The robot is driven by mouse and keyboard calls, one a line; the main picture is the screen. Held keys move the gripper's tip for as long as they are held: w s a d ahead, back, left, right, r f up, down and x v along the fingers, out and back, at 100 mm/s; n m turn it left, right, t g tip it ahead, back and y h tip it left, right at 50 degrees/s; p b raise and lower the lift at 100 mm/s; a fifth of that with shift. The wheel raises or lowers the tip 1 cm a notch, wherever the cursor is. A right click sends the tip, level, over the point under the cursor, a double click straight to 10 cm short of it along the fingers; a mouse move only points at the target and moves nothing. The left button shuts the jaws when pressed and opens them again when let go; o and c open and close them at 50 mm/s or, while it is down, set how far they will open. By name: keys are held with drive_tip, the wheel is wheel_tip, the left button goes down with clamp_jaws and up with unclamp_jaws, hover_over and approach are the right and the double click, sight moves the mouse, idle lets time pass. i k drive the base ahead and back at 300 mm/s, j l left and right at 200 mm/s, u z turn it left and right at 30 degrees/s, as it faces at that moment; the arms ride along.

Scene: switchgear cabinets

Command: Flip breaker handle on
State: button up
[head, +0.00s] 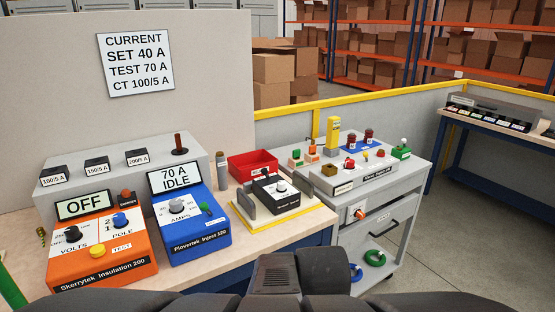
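No part is clearly labelled as the breaker handle. A dark brown upright lever (180,143) stands on top of the long grey box (195,165) at the back of the left bench; it looks nearly vertical, and I cannot tell if that is on or off. An orange rotary handle (358,214) on a white plate is on the front of the grey cart. I cannot read its position. My gripper does not show; only dark parts of my own body show along the bottom edge.
The orange tester (100,262) reads OFF. The blue injector (196,230) reads 70 A IDLE. A black knobbed unit (272,194) and a red bin (252,165) sit right of them. The cart top (325,182) holds several small parts. Grey floor (450,235) is clear right of the cart.

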sight(265, 171)
drive_tip(key=i+l, duration=1)
drive_tip(key=i, duration=0.25)
